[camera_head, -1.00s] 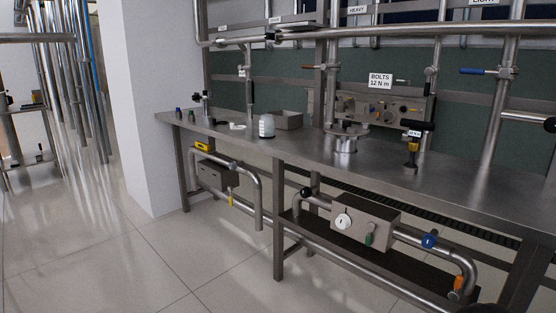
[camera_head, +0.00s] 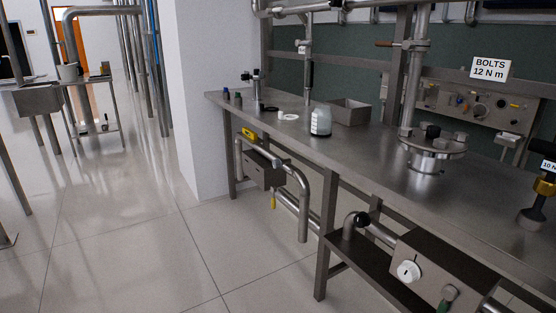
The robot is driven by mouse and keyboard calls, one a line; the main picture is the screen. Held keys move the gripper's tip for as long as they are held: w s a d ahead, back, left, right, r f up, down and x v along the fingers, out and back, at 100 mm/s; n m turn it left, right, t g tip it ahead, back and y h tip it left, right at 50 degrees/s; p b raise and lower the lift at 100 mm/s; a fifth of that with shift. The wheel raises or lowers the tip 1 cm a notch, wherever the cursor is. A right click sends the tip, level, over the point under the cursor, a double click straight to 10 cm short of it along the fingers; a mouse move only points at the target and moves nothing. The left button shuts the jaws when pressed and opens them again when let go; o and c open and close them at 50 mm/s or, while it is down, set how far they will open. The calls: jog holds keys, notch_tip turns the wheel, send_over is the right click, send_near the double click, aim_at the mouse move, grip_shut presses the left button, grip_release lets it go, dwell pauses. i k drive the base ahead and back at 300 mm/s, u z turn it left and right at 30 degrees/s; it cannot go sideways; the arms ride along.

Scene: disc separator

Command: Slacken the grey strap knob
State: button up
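I cannot pick out a grey strap knob for certain. A round steel separator (camera_head: 428,168) stands on the steel bench, with several grey knob-like fastenings (camera_head: 445,142) around its top and a dark knob (camera_head: 432,131) at the top. At this size I cannot tell whether one of these belongs to a strap. My gripper is not in view.
The steel bench (camera_head: 375,165) runs from centre left to the lower right. On it are a white-bodied jar (camera_head: 321,121) and a steel bin (camera_head: 349,111). A control box with a white dial (camera_head: 408,271) is below. The tiled floor (camera_head: 130,230) at left is clear.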

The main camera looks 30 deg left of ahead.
aim_at(277, 163)
jog(key=u, duration=0.45)
jog(key=i, duration=0.75)
jog(key=u, duration=1.25)
jog(key=i, duration=0.35)
jog(key=u, duration=0.2)
